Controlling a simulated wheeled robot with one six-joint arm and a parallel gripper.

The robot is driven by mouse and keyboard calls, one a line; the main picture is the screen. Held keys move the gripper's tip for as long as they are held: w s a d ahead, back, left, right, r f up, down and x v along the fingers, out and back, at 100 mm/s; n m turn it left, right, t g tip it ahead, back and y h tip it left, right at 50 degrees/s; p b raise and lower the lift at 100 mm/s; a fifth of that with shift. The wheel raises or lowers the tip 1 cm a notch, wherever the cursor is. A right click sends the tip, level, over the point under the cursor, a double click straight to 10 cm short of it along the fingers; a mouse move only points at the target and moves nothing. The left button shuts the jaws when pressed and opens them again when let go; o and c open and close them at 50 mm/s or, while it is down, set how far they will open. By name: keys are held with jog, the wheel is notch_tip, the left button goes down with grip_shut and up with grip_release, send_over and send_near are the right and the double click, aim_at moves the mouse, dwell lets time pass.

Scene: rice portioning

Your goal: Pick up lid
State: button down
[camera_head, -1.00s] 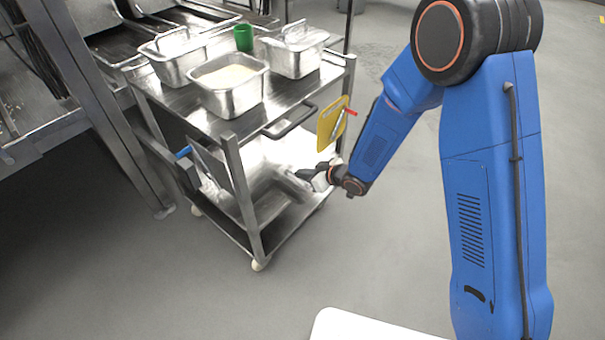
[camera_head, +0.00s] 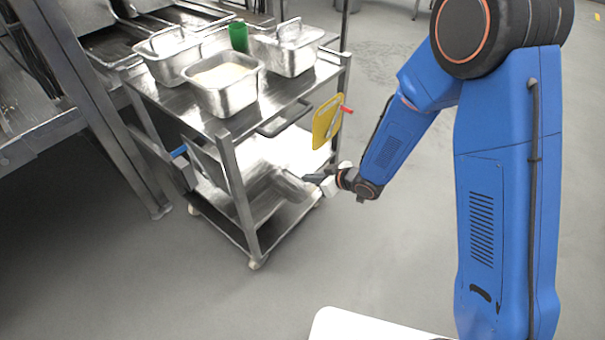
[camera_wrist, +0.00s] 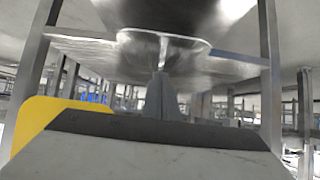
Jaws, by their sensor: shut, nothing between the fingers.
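A flat shiny metal piece that looks like the lid (camera_head: 289,187) lies on the lower shelf of the steel cart, near its right end. My gripper (camera_head: 308,178) is at its right edge, below the yellow board. In the wrist view a shiny metal form (camera_wrist: 190,45), probably the same lid, is straight ahead of my gripper (camera_wrist: 162,78). The fingers are shut and empty. They overlap the metal form there; I cannot tell whether they touch it.
Cart posts (camera_head: 239,195) flank the lower shelf.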

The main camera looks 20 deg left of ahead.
jog(key=s+d, duration=0.2)
jog(key=d, duration=0.4)
jog(key=shift+s, duration=0.25)
jog(key=c, duration=2.2)
grip_release()
jog(key=shift+s+d, duration=0.1)
jog(key=shift+d, duration=0.15)
jog(key=o, duration=0.4)
jog(key=t+y, duration=0.3)
jog(key=y, duration=0.3)
send_near(287, 182)
jog(key=w+a+r, duration=0.2)
jog(key=w+a, duration=0.1)
jog(key=w+a+r, duration=0.1)
jog(key=w+a, duration=0.1)
jog(key=shift+a+r, duration=0.2)
jog(key=shift+f+x, duration=0.15)
jog(key=shift+x, duration=1.2)
jog(key=shift+f+x, duration=0.15)
jog(key=shift+x, duration=1.2)
